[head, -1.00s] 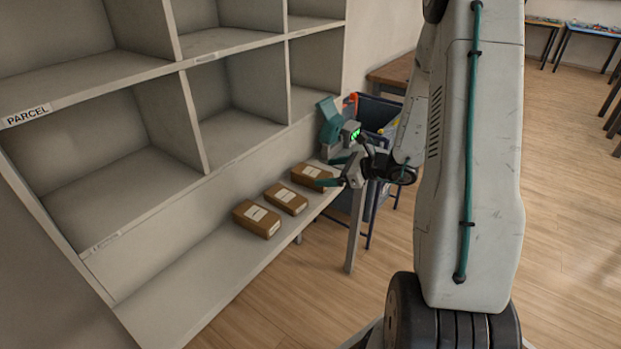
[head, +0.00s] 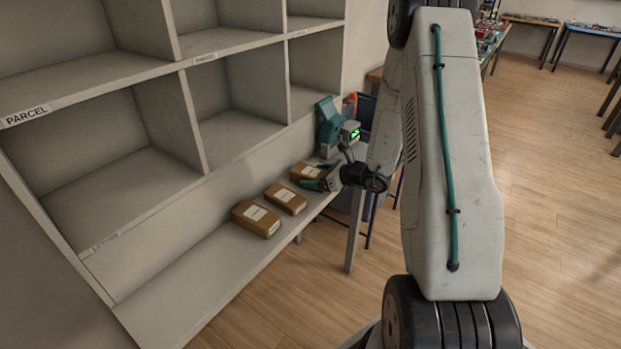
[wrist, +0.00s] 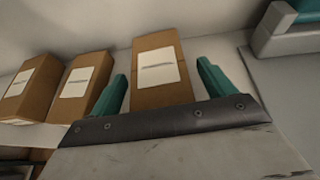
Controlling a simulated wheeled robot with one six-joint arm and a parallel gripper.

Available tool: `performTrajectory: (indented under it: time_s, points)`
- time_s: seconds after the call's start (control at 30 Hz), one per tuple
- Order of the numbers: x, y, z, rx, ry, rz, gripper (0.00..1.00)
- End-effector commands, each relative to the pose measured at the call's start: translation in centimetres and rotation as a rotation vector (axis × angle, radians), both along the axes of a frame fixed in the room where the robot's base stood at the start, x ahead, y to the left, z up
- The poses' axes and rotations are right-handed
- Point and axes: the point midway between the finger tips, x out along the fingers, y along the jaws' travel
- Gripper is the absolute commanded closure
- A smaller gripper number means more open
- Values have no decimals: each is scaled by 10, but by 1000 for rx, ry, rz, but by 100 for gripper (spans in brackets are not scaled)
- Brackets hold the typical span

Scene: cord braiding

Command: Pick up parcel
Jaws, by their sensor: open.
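Three brown cardboard parcels with white labels lie in a row on the lower ledge: a left one (head: 256,219), a middle one (head: 286,198) and a right one (head: 304,173). My gripper (head: 318,180) is at the right parcel, open, with teal fingers. In the wrist view, my gripper (wrist: 161,76) has the right parcel (wrist: 158,45) between and just beyond its spread fingers, with nothing clamped. The other two parcels (wrist: 82,82) (wrist: 32,85) lie to the left there. Part of the right parcel is hidden by my gripper in the head view.
A grey shelf unit with empty compartments, one labelled PARCEL (head: 27,114), rises behind the ledge (head: 195,285). A teal and grey device (head: 331,125) with a green light stands at the ledge's right end, close to my gripper. The ledge's left part is clear.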

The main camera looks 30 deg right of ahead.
Motion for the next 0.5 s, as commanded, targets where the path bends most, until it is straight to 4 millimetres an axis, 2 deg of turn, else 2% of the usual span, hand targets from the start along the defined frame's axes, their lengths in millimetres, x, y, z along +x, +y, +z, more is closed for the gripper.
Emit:
performTrajectory:
  time_s: [0.03, 0.2, 0.5]
  points:
    - [0, 0, 0, 0, 0, 0, 18]
    - [0, 0, 0, 0, 0, 0, 65]
    - [0, 0, 1, 0, 0, 1, 67]
